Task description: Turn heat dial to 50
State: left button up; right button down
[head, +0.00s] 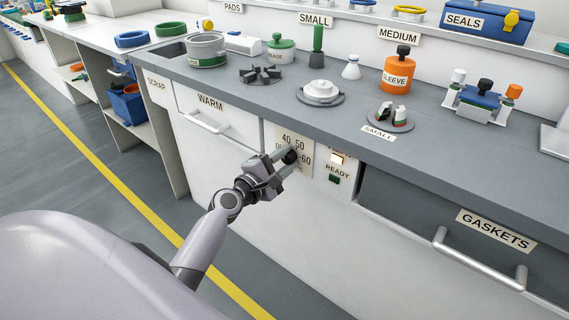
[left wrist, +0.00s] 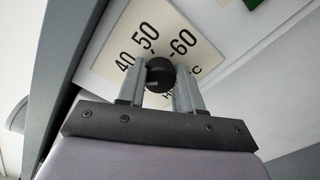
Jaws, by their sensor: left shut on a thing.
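The heat dial (head: 291,157) is a small dark round knob on a pale scale plate on the bench front, under the worktop. In the left wrist view the black knob (left wrist: 160,71) sits below the printed 50, with 40 to its left and 60 to its right on the scale plate (left wrist: 182,20). My left gripper (head: 284,163) is shut on the knob, one finger on each side, as the left wrist view also shows (left wrist: 160,88). The knob's pointer mark is too unclear to read. The fingers and knob hide part of the lettering. My right gripper is not in view.
A lit indicator (head: 337,158) and a green READY marker (head: 335,179) sit right of the dial. The WARM drawer (head: 222,122) with its bar handle is to the left; the GASKETS drawer (head: 450,236) is to the right. The worktop edge overhangs above the dial.

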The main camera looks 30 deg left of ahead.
pick_arm(q)
jog(key=m, duration=0.3)
jog(key=shift+f+m+b, duration=0.15)
jog(key=shift+m+b, duration=0.25)
jog(key=m, duration=0.3)
jog(key=shift+m, duration=0.3)
jog(key=m, duration=0.3)
jog(key=shift+m, duration=0.3)
jog(key=shift+f+m+p, duration=0.1)
jog(key=shift+m+p, duration=0.65)
jog(key=shift+m, duration=1.05)
jog(key=o, duration=1)
jog(key=shift+o, duration=0.2)
jog(key=shift+s, duration=0.1)
jog(key=s+p, duration=0.1)
jog(key=s, duration=0.6)
jog(key=shift+a, duration=0.3)
